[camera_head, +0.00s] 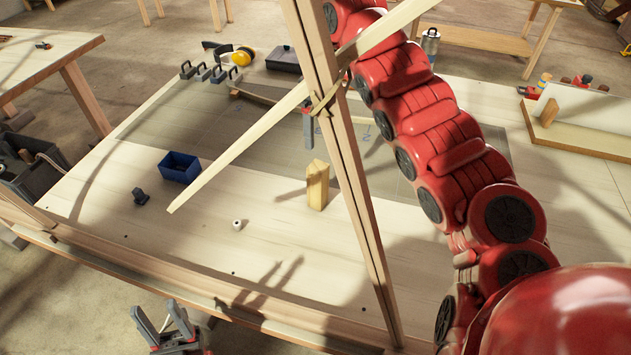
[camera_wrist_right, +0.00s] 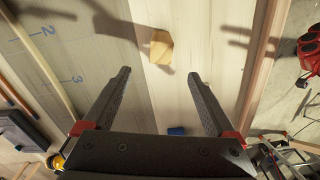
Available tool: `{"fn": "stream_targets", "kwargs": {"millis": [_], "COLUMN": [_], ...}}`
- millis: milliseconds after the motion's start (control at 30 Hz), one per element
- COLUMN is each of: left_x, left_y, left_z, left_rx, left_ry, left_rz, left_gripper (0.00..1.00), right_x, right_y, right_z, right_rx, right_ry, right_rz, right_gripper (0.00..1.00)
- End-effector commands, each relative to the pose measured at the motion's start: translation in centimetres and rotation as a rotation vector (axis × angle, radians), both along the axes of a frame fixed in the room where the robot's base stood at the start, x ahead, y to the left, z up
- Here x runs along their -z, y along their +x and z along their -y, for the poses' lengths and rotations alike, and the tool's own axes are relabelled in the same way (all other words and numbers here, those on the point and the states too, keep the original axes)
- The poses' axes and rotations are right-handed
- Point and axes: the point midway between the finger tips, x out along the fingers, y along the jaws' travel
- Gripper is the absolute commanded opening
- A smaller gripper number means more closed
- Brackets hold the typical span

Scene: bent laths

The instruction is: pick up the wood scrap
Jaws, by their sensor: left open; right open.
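The wood scrap (camera_head: 317,185) is a small yellowish wooden block standing on the pale bench top, just left of the upright lath post in the head view. In the right wrist view the wood scrap (camera_wrist_right: 161,46) lies beyond the fingertips, near the middle. My left gripper (camera_head: 154,311) is open and empty at the bottom, off the front edge of the bench and far from the block.
Crossed wooden laths (camera_head: 352,190) stand in front of the bench and cut across the view. A blue bin (camera_head: 180,167), a small dark part (camera_head: 139,196) and a white cylinder (camera_head: 238,225) are on the bench.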

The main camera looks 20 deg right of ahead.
Motion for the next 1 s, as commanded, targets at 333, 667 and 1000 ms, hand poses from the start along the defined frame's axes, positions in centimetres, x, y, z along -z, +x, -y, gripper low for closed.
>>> {"fn": "stream_targets", "kwargs": {"millis": [333,667,1000], "left_x": [6.8,10.5,9.2], "left_y": [0.0,0.0,0.0], "left_z": [0.0,0.0,0.0], "left_rx": [0.0,0.0,0.0], "left_ry": [0.0,0.0,0.0], "left_rz": [0.0,0.0,0.0], "left_gripper": [0.5,0.5,0.5], "right_x": [6.8,11.7,14.1], "right_y": [0.0,-0.1,-0.2], "right_z": [0.0,-0.1,-0.1], "right_rx": [0.0,-0.001,0.001], "right_ry": [0.0,0.001,0.001], "right_rz": [0.0,-0.003,-0.006], "right_gripper": [0.91,0.91,0.91]}}
